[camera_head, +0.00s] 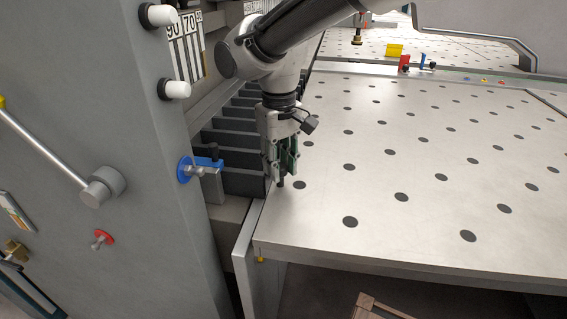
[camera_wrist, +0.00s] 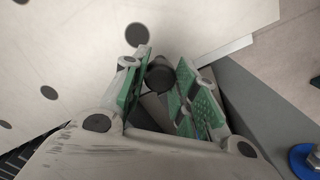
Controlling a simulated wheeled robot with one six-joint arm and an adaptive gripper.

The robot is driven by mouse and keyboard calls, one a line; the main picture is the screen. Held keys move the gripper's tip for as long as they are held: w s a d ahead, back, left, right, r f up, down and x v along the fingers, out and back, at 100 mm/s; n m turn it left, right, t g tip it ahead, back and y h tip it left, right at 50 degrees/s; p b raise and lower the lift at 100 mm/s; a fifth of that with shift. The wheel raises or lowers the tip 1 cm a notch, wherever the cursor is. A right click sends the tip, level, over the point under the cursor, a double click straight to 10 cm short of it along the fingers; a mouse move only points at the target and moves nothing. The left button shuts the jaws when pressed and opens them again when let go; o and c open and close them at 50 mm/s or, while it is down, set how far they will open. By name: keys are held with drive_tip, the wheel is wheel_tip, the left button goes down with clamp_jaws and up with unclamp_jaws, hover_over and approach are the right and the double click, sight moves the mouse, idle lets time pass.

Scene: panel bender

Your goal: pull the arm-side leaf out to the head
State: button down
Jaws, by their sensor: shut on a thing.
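My gripper (camera_head: 283,165) points down at the near left corner of the pale, dotted table (camera_head: 380,215). In the wrist view, the green-padded fingers of my gripper (camera_wrist: 163,68) stand on both sides of a dark round knob (camera_wrist: 159,78) and are shut on it. In the head view, a short dark peg end shows just under the fingertips. The fingers hide what the knob is fixed to. A narrow grey plate (camera_head: 246,258) stands along the table's left edge, below the gripper. I cannot tell for certain which part is the leaf.
A row of dark grey blocks (camera_head: 231,155) lies left of my gripper. A blue clamp-like fitting (camera_head: 186,169) sits on the grey machine side (camera_head: 110,130). The table's middle is clear.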

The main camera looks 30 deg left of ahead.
drive_tip(key=shift+s+a, duration=0.1)
drive_tip(key=shift+a, duration=0.15)
drive_tip(key=c, duration=1.1)
unclamp_jaws()
drive_tip(key=shift+a, duration=0.1)
drive_tip(key=shift+r, duration=0.2)
wheel_tip(320, 180, up, 12)
drive_tip(key=shift+f, duration=0.15)
